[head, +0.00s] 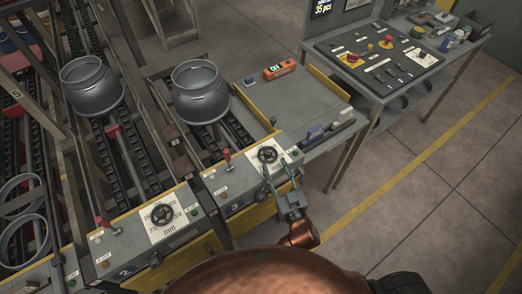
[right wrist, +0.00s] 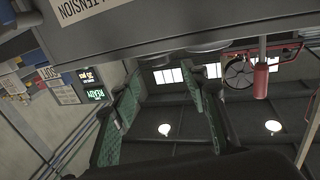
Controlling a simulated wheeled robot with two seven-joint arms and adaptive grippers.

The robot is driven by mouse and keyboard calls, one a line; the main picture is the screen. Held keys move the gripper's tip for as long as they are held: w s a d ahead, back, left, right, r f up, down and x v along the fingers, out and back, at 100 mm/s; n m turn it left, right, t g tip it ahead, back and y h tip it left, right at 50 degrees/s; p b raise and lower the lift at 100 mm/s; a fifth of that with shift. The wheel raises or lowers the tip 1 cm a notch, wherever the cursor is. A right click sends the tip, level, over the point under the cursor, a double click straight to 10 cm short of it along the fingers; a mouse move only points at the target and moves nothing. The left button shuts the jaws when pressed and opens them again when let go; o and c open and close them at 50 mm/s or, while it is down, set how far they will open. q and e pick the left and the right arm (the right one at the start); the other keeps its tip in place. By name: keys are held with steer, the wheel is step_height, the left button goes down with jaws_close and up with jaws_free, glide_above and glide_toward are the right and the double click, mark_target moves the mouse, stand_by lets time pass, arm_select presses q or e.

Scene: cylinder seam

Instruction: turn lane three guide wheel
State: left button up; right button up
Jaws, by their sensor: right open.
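The lane three guide wheel (head: 267,155) is a small black spoked handwheel on a white dial plate, on the grey panel (head: 233,190) marked 3 in the head view. My right gripper (head: 281,176) is just in front of this wheel, at the panel's right end. Its fingers are apart and hold nothing; part of the wheel's near side is close to the fingertips, and I cannot tell whether they touch. In the right wrist view the open green-padded fingers (right wrist: 163,88) point up towards the underside of a grey panel (right wrist: 180,22). My left gripper is not in view.
The lane two wheel (head: 162,214) is on the neighbouring panel to the left. A red-knobbed lever (head: 227,155) stands left of the lane three wheel. Large grey cylinders (head: 200,92) rest on the lanes behind. A control desk (head: 378,58) stands at the right; the floor before it is clear.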

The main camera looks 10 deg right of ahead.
mark_target(269, 155)
steer(key=shift+w+a, duration=0.15)
steer(key=shift+w, duration=0.25)
steer(key=w, duration=0.7)
steer(key=shift+a+f+b, duration=0.1)
steer(key=shift+a+b, duration=0.2)
steer(key=shift+c, duration=0.6)
